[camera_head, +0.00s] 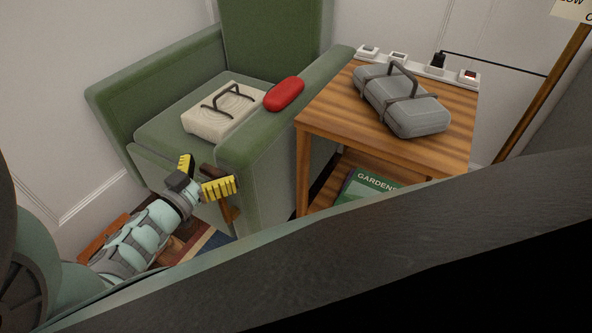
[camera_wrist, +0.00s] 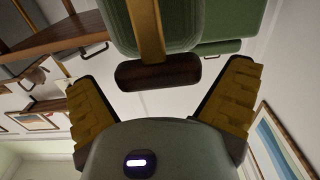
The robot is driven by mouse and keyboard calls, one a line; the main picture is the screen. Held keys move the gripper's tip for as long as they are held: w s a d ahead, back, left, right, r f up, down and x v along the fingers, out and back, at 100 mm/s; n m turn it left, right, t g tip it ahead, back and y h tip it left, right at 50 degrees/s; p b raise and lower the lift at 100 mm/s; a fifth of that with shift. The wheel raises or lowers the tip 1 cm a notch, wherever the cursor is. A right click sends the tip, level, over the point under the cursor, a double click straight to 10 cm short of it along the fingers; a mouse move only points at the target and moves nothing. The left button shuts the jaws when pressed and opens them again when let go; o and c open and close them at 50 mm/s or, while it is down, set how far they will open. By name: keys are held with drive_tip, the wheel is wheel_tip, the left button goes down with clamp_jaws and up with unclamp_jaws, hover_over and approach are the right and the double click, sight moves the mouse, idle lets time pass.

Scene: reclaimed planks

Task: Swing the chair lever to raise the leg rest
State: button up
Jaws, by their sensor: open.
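The green chair (camera_head: 175,80) stands at the back left. Its lever has a dark wooden handle (camera_wrist: 157,71) on a tan shaft (camera_wrist: 146,28); in the head view the shaft (camera_head: 228,208) shows at the front of the near arm, partly behind my gripper. My gripper (camera_head: 204,177) is open, its yellow fingers at the chair's front. In the wrist view the handle lies between and slightly beyond the two spread fingers, with a gap on each side. I cannot see a raised leg rest.
Right of the chair is a wooden side table (camera_head: 330,112) with a grey case (camera_head: 402,105), a power strip (camera_head: 418,66) and a green gardening book (camera_head: 368,186) below.

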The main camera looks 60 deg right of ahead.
drive_tip(key=c, duration=1.2)
drive_tip(key=shift+c, duration=0.2)
drive_tip(key=shift+f, duration=0.1)
